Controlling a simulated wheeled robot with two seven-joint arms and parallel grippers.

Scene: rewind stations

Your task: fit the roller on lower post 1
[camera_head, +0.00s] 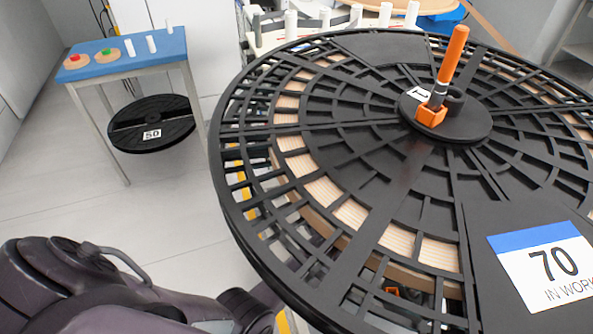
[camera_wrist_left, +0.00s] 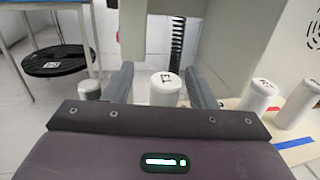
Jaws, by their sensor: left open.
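In the left wrist view my left gripper (camera_wrist_left: 159,72) is open. A white roller (camera_wrist_left: 166,91) with a dark marking on its top shows between its two fingers, with a gap on each side. I cannot tell whether it lies fully within the jaws. More white rollers (camera_wrist_left: 260,95) stand to the right, and a shorter white cylinder (camera_wrist_left: 89,91) is at the left. In the head view, several white rollers (camera_head: 291,24) stand behind the large reel. Lower post 1 cannot be made out. My left gripper is not visible in the head view, only part of my arm at lower left.
A large black reel (camera_head: 378,230) labelled "70 IN WORK" fills the head view's right side, with an orange marker (camera_head: 452,55) in its hub holder. A blue-topped table (camera_head: 115,63) stands back left, with a black "50" reel (camera_head: 180,133) below. Floor between is clear.

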